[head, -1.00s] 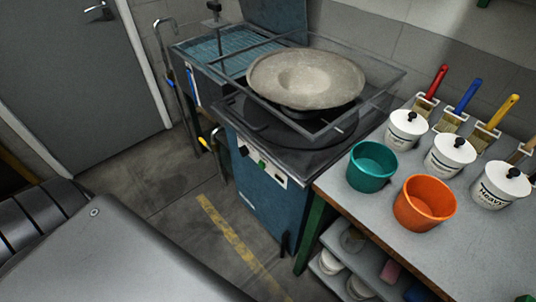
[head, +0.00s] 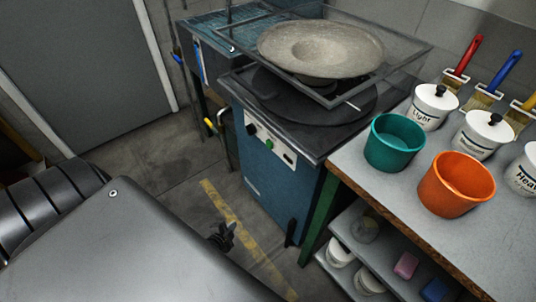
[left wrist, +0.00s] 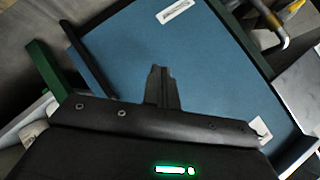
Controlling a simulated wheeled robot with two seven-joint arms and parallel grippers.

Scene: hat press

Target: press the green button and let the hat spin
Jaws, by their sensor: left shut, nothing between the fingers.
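The grey-beige hat (head: 320,48) lies brim-out on the blue press machine (head: 262,185), inside a dark frame. The green button (head: 269,144) is on the pale control panel on the machine's front, beside black knobs. My left gripper (head: 222,238) is shut and empty, low in front of the machine, below and left of the button, apart from it. In the left wrist view the shut fingers (left wrist: 160,75) stand before the machine's blue side (left wrist: 150,40); the green button cannot be made out there. My right gripper is not in view.
A workbench (head: 400,200) at the right holds a teal bucket (head: 394,143), an orange bucket (head: 456,184), white lidded pots and brushes. Its green leg (head: 318,218) stands close to the machine. The floor with a yellow stripe (head: 235,230) is open at the left.

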